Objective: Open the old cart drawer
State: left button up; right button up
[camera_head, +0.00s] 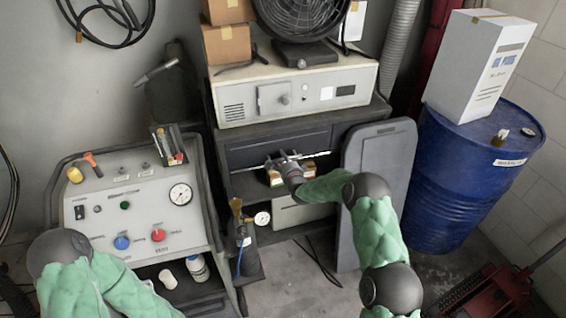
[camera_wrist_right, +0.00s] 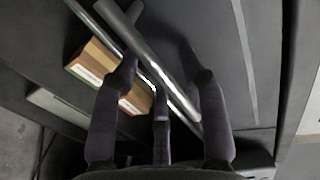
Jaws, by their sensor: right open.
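The old cart (camera_head: 325,135) is a dark grey cabinet with a drawer (camera_head: 262,153) below its top. The drawer looks shut, with its front about flush with the frame. My right gripper (camera_head: 284,157) is at the drawer's lower front edge. In the right wrist view, the right gripper (camera_wrist_right: 160,62) has its dark fingers spread, with a grey handle bar (camera_wrist_right: 147,58) running diagonally between them. I cannot tell whether any finger touches the bar. The drawer front (camera_wrist_right: 215,45) lies beyond. My left arm shows at the lower left, but its gripper is out of frame.
Small cardboard boxes (camera_head: 307,168) sit on the shelf below the drawer, close to my right gripper. A grey panel (camera_head: 378,180) leans at the cart's right, beside my right arm. A blue barrel (camera_head: 460,170) stands farther right, and a control console (camera_head: 140,215) at left.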

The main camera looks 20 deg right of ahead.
jog(key=shift+w, duration=0.15)
jog(key=shift+c, duration=0.3)
grip_shut()
jog(key=s+p, duration=0.2)
jog(key=s, duration=2.2)
jog(key=shift+s+d, duration=0.2)
jog(key=shift+d, duration=0.15)
jog(key=shift+o, duration=0.3)
grip_release()
